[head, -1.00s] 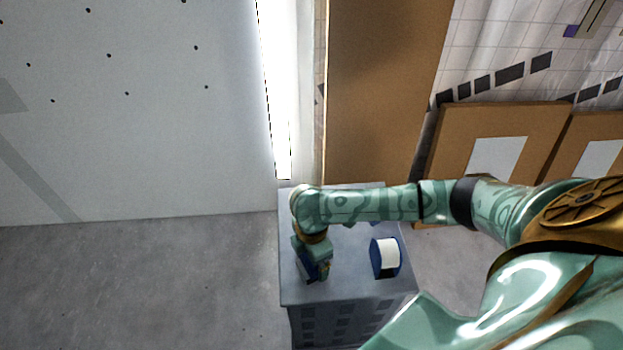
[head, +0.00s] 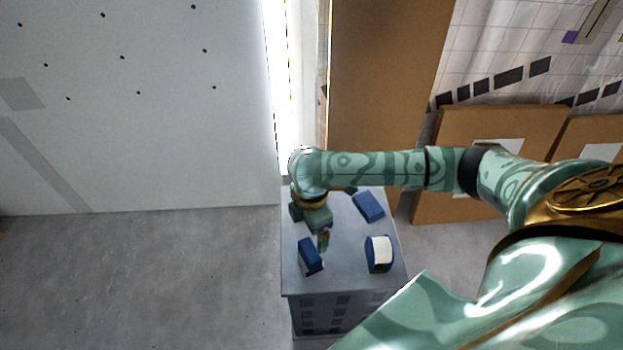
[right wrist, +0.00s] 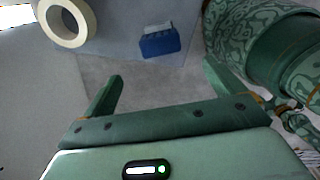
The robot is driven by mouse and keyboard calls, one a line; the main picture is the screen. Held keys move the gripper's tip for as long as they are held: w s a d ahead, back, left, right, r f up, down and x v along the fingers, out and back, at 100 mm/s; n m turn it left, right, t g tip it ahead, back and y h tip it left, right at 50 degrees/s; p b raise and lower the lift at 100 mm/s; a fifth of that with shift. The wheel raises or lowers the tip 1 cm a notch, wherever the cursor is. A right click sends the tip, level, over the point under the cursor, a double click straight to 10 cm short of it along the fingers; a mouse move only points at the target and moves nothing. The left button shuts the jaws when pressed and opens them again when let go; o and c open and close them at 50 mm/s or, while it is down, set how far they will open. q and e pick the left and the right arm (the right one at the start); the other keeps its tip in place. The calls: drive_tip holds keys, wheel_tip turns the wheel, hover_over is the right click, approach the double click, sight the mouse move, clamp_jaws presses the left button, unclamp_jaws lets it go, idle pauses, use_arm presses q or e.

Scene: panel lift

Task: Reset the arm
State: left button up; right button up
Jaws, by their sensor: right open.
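My right arm (head: 375,171) reaches in from the right over a grey box-like stand. Its gripper (head: 322,240) hangs above the stand top, beside a dark blue block (head: 310,257). In the right wrist view the two fingers (right wrist: 162,82) are spread apart with nothing between them. A blue block with a grey top (right wrist: 160,44) lies beyond the fingertips, apart from them. My left gripper is not in view.
A cream roll shows in the wrist view (right wrist: 67,22). A white panel (head: 130,130) fills the left; brown boards (head: 388,80) stand behind. Floor at lower left is clear.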

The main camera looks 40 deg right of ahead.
drive_tip(key=shift+f, duration=0.1)
idle(0.3)
